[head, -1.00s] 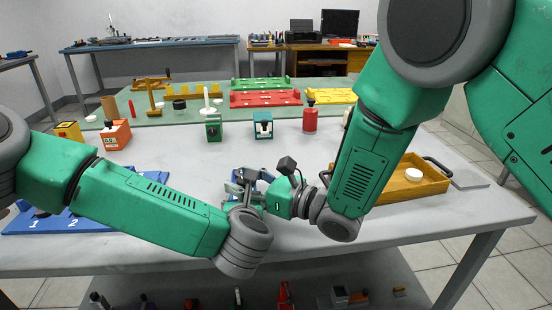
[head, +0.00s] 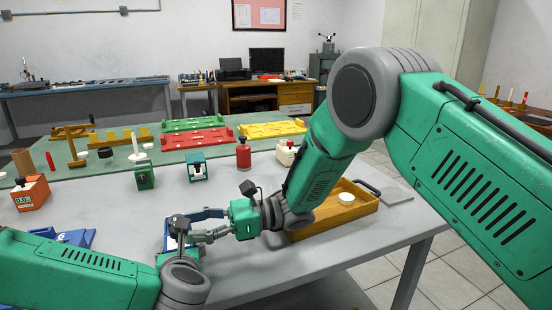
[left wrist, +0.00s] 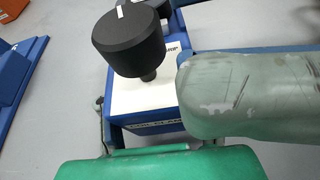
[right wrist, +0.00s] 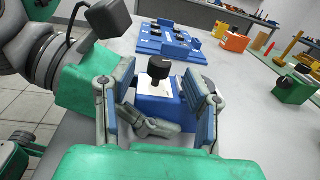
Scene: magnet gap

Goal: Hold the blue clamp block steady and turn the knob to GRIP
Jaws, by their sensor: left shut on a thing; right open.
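The blue clamp block (right wrist: 154,98) stands on the grey table with a black knob (right wrist: 158,68) above its white top. The left wrist view shows the knob (left wrist: 128,42) close up, with a white mark on its top; the lettering on the block (left wrist: 150,128) is too small to read surely. My left gripper (right wrist: 146,116) is shut on the block, its grey finger low at the near side. My right gripper (right wrist: 158,100) is open, its two fingers apart on either side of the block and knob.
A blue board (right wrist: 172,42) with black pieces lies beyond the block. An orange box (head: 31,193), green block (head: 145,177), teal block (head: 197,171) and red bottle (head: 243,154) stand farther back. A yellow tray (head: 360,205) lies right of my right gripper.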

